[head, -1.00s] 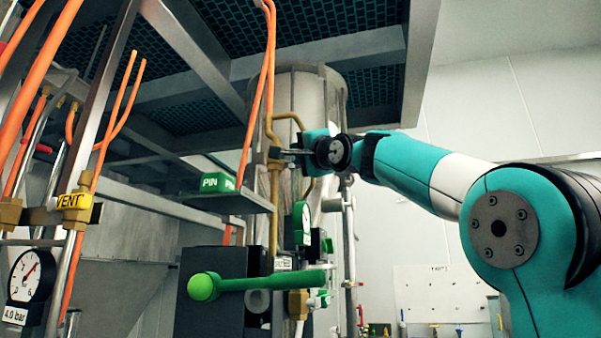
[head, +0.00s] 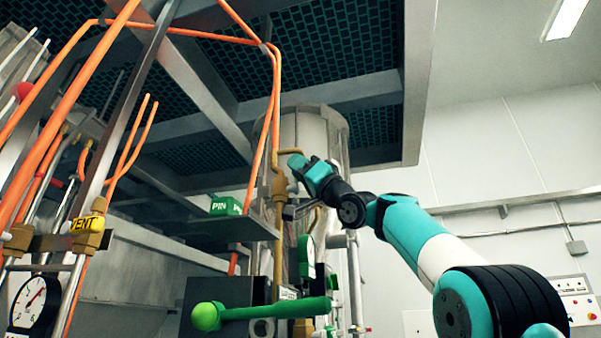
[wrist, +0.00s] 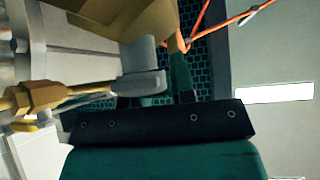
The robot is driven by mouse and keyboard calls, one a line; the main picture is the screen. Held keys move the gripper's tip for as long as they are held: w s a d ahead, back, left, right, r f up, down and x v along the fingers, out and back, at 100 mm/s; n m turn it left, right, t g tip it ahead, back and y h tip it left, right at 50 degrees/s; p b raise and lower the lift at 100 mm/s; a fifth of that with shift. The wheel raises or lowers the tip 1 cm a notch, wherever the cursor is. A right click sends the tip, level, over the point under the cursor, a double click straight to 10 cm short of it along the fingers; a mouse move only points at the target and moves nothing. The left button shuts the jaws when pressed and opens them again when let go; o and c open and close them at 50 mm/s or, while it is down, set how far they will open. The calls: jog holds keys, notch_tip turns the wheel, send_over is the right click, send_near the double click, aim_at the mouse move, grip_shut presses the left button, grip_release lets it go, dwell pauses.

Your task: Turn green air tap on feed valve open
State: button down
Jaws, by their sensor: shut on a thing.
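The air tap (wrist: 143,84) shows in the wrist view as a grey lever-like piece beside a brass fitting (wrist: 30,97); its green colour is not clear there. My gripper (wrist: 160,90) is shut on the tap, with the grip partly hidden behind the grey piece. In the head view my gripper (head: 291,208) is at the brass valve (head: 280,185) on the upright pipe, and the tap is too small to make out.
A large green lever (head: 262,309) with a ball end stands out in front, below. A shelf with a green PIN box (head: 225,205) is left of my gripper. Orange hoses (head: 274,100) run close by. A green gauge (head: 306,256) sits underneath.

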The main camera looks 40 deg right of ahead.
jog(key=shift+s+a+n+g+y, duration=0.15)
jog(key=shift+n+g+y, duration=0.35)
jog(key=shift+n+y, duration=0.4)
jog(key=shift+s+a+n+g+y, duration=0.15)
jog(key=shift+n+g+y, duration=0.45)
jog(key=shift+n, duration=0.5)
jog(key=shift+y, duration=0.3)
jog(key=c, duration=1)
grip_release()
jog(key=shift+o, duration=0.2)
jog(key=b+v, duration=1.1)
jog(key=v, duration=0.6)
jog(key=shift+s+f, duration=0.15)
jog(key=shift+f, duration=0.05)
